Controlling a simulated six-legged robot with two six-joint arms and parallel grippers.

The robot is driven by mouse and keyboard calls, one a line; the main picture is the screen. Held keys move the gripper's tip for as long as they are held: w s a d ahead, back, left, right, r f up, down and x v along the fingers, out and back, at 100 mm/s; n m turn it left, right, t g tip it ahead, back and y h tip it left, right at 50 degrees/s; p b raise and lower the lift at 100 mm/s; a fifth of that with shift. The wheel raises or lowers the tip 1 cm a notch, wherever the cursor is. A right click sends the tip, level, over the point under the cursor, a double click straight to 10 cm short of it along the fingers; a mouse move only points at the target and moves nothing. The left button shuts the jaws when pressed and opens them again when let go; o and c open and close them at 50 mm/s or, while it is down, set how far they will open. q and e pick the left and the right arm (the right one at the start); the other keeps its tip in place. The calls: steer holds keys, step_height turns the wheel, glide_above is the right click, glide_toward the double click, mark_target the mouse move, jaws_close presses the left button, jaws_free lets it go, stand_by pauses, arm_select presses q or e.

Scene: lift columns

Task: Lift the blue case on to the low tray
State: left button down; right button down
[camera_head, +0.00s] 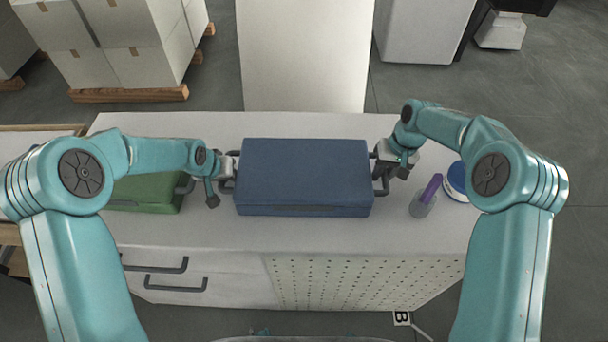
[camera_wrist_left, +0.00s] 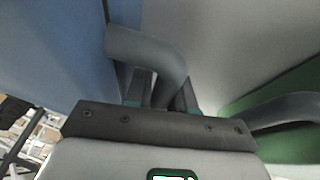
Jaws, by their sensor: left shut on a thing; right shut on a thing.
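The blue case (camera_head: 304,175) is a flat box with a dark handle at each end, in the middle of the head view over the white worktop (camera_head: 240,238). I cannot tell whether it touches the worktop. My left gripper (camera_head: 226,176) is shut on the case's left handle. In the left wrist view the fingers (camera_wrist_left: 160,92) close around the dark handle (camera_wrist_left: 150,55), beside the blue case side (camera_wrist_left: 55,45). My right gripper (camera_head: 381,171) is shut on the right handle. I cannot make out a low tray for certain.
A green case (camera_head: 150,192) with a dark handle lies left of the blue case, partly behind my left arm. A grey cup with a purple item (camera_head: 424,203) and a blue-and-white round thing (camera_head: 457,180) stand at the right. Stacked boxes (camera_head: 120,45) stand behind.

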arm_select(q)
steer(key=shift+w+a+r, duration=0.1)
steer(key=shift+r, duration=0.05)
arm_select(e)
steer(key=shift+w+r, duration=0.1)
steer(key=shift+r, duration=0.05)
stand_by(0.5)
